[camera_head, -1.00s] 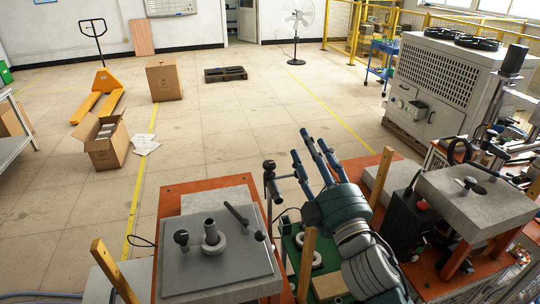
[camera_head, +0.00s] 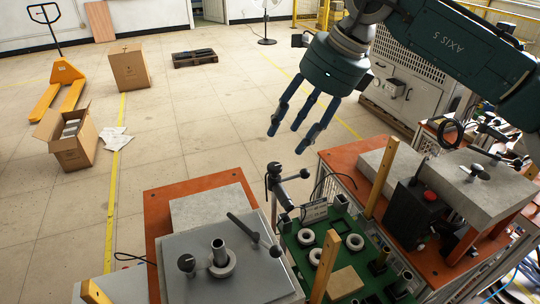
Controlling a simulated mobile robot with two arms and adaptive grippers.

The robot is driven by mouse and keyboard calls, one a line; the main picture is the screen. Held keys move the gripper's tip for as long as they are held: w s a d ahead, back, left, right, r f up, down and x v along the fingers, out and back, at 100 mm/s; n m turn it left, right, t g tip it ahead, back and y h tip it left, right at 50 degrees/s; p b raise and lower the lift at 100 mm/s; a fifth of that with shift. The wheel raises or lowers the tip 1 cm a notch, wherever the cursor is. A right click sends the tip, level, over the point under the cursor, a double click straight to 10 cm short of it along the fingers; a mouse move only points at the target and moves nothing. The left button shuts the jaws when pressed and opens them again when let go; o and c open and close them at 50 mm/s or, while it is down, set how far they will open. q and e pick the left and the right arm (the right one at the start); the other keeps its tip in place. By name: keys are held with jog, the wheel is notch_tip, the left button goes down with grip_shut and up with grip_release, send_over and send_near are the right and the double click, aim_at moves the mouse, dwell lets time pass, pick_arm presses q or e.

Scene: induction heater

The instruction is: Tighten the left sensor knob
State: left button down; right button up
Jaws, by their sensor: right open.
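A black sensor stand (camera_head: 285,184) with small round knobs stands between the grey plate and the green tray. One dark knob (camera_head: 274,168) is at its upper left and another (camera_head: 305,173) at its right end; I cannot tell for sure which is the left sensor knob. My right gripper (camera_head: 292,130) hangs from the arm entering at upper right. Its blue fingers are open and empty and point down-left. In the picture they are above the stand, apart from it. My left gripper is not in view.
The grey plate (camera_head: 200,285) carries a ring with a post (camera_head: 220,260), a black knob (camera_head: 186,263) and a dark bar handle (camera_head: 242,228). The green tray (camera_head: 300,262) holds pale rings and a block. Wooden posts (camera_head: 326,266) rise beside it.

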aim_at(275, 166)
jog(key=shift+h, duration=0.3)
jog(key=p+x, duration=0.1)
jog(key=x, duration=0.2)
jog(key=p+x, duration=0.3)
jog(key=x, duration=0.2)
jog(key=shift+w+d+f, duration=0.1)
jog(key=shift+d+f, duration=0.05)
jog(key=shift+f, duration=0.3)
jog(key=shift+f+p, duration=0.4)
jog(key=shift+f, duration=0.25)
jog(key=shift+w, duration=0.1)
jog(key=c, duration=1.2)
